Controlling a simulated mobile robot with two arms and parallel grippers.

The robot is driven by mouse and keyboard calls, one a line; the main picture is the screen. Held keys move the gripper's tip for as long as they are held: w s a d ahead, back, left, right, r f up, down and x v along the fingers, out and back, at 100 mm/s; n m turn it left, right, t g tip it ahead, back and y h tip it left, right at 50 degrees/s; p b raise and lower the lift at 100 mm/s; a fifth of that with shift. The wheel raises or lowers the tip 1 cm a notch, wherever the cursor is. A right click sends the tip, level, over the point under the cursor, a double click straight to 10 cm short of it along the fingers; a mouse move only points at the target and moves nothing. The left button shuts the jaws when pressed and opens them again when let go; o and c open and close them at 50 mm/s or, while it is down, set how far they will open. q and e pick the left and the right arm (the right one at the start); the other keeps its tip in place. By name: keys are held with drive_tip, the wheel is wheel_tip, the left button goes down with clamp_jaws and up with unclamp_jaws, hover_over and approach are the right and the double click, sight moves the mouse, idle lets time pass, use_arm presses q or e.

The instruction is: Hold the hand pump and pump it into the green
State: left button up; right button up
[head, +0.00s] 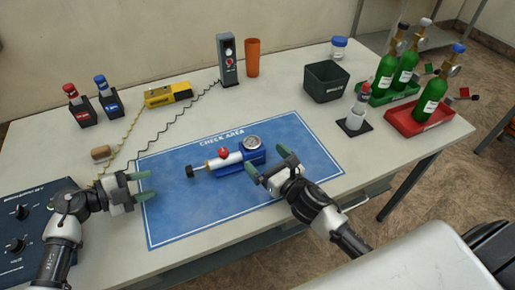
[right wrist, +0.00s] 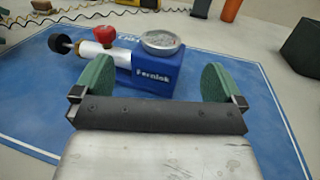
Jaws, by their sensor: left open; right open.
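The hand pump (head: 228,160) lies on the blue check area mat (head: 185,225). It has a silver barrel, a red knob, a black plunger handle at its left end, and a blue body with a round gauge (head: 252,143). In the right wrist view the blue pump body (right wrist: 148,75) shows between and beyond the fingers. My right gripper (head: 271,166) is open and empty, close to the pump's right end. My left gripper (head: 143,186) is open and empty at the mat's left edge, apart from the plunger handle. The gauge's green zone is too small to make out.
Green cylinders (head: 385,75) stand in green and red trays (head: 420,120) at the right. A dark bin (head: 326,82), an orange cup (head: 252,58) and a grey device (head: 227,60) stand at the back. A control box (head: 30,225) is at the left. The mat around the pump is clear.

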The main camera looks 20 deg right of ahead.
sight(257, 149)
drive_tip(key=x, duration=0.6)
drive_tip(key=shift+s, duration=0.1)
drive_tip(key=shift+c, duration=0.2)
drive_tip(key=c, duration=1.2)
drive_tip(key=shift+c, duration=0.2)
